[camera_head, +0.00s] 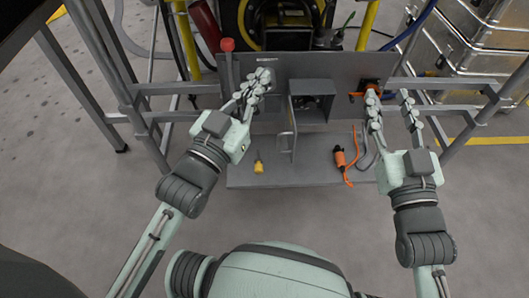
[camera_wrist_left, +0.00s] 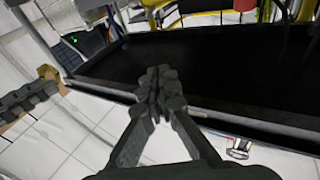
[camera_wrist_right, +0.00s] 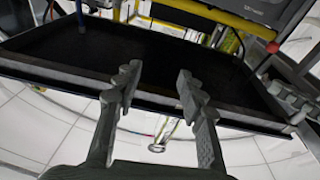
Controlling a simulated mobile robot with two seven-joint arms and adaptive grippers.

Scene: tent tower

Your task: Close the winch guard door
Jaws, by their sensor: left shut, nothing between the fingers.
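The winch guard (camera_head: 314,88) is a grey box on the grey panel in the middle of the head view. Its door (camera_head: 294,142) appears to stand open, swung out toward me at the box's left side, with a pale loop handle (camera_head: 282,143). My left gripper (camera_head: 265,78) is shut and empty, in front of the panel to the left of the box; its closed fingers fill the middle of the left wrist view (camera_wrist_left: 157,82). My right gripper (camera_head: 390,97) is open to the right of the box; its spread fingers show in the right wrist view (camera_wrist_right: 158,85). Neither gripper appears to touch the door.
A red-knobbed lever (camera_head: 227,46) rises left of my left gripper. An orange fitting (camera_head: 370,87) is close to my right gripper's left finger. On the lower shelf (camera_head: 240,178) lie a yellow piece (camera_head: 258,164) and an orange tool (camera_head: 341,158) with a strap. Metal cases (camera_head: 470,60) stand at right.

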